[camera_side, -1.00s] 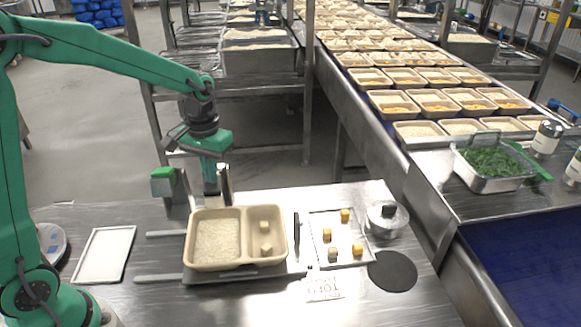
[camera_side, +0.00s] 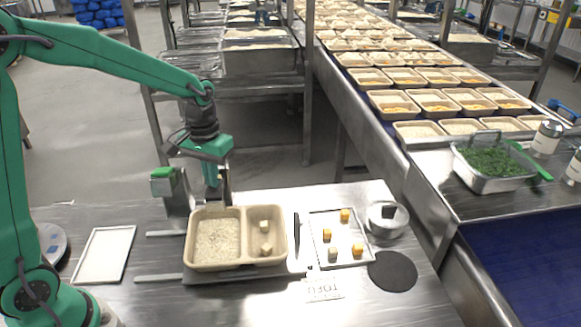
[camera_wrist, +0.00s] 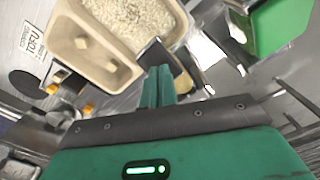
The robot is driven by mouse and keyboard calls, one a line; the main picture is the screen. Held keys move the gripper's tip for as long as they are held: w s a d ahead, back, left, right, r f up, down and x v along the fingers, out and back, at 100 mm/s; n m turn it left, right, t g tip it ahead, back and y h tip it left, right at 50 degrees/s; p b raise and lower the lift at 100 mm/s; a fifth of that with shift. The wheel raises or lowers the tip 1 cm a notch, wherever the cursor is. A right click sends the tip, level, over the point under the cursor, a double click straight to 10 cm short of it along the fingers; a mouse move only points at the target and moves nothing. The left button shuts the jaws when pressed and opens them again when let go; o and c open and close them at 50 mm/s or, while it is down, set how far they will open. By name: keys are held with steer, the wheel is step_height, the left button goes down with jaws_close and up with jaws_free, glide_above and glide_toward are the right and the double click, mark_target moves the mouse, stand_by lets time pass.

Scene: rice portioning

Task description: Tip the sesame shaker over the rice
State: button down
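The brown two-part tray (camera_side: 186,240) stands on the steel table, with rice (camera_side: 216,238) in its left compartment and pale cubes (camera_side: 265,251) in the right one. The rice looks dotted with small dark specks, also in the wrist view (camera_wrist: 135,18). My gripper (camera_side: 218,192) points down just behind the rice compartment's back rim. It is shut on the sesame shaker (camera_wrist: 168,62), which shows as a dark and pale body beyond the green fingers, beside the tray's rim. The shaker is partly hidden; its exact tilt is hard to tell.
A green-topped metal stand (camera_side: 164,182) is just left of my gripper. A small tray of cubes (camera_side: 318,259), a round lidded container (camera_side: 375,228) and a black disc (camera_side: 392,271) are to the right. A white board (camera_side: 103,255) lies left. The front table is mostly clear.

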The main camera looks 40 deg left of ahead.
steer(key=shift+r, duration=0.1)
steer(key=shift+w+a+r, duration=0.2)
steer(key=shift+r, duration=0.75)
steer(key=shift+w+a+r, duration=0.15)
steer(key=shift+a+r, duration=0.05)
steer(key=shift+r, duration=0.7)
steer(key=shift+w+a+r, duration=0.2)
steer(key=shift+r, duration=0.75)
step_height(320, 180, up, 6)
steer(key=shift+r, duration=0.25)
steer(key=shift+f, duration=0.1)
steer(key=shift+f, duration=3.15)
